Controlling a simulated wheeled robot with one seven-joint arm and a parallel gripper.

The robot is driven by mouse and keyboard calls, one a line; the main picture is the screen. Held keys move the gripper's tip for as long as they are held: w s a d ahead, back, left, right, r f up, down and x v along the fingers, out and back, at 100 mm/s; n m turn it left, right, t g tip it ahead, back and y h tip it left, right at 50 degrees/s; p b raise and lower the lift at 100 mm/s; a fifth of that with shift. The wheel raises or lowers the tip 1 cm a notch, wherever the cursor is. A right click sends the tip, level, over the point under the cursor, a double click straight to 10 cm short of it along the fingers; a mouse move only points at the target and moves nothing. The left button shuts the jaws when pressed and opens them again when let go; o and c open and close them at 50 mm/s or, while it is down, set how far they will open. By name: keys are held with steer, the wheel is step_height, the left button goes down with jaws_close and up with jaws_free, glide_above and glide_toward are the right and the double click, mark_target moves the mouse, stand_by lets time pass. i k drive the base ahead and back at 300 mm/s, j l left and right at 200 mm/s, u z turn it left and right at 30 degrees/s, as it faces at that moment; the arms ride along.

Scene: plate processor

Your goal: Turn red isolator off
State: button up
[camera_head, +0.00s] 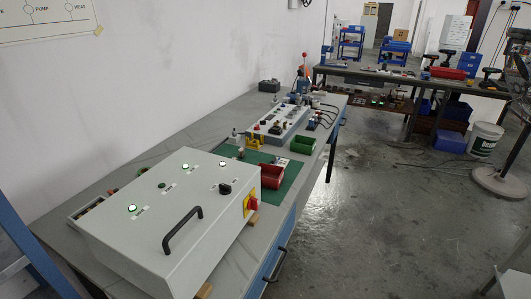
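The red isolator (252,204) is a red knob on a yellow plate. It is mounted on the right end face of a large light-grey control box (150,262) on the workbench. The knob's exact angle is too small to tell. The box's top has a black handle (183,229), a black rotary knob (225,188), lit greenish-white lamps (132,208) and a small dark green button (162,185). My gripper is not visible in this view.
A red bin (271,177) stands on a green mat (290,185) just beyond the isolator. A green bin (303,144) and a second control panel (278,124) sit farther back. Open floor (400,230) lies right of the bench. A white bucket (485,139) stands far right.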

mark_target(253, 202)
steer(key=i+j, duration=0.25)
steer(key=i+l+u, duration=0.5)
steer(key=l, duration=0.4)
steer(key=i+l+u, duration=0.15)
steer(key=i+l, duration=0.15)
steer(key=i+l+u, duration=0.15)
steer(key=l, duration=0.25)
steer(key=i+l+u, duration=0.2)
steer(key=l, duration=0.15)
steer(key=k, duration=0.1)
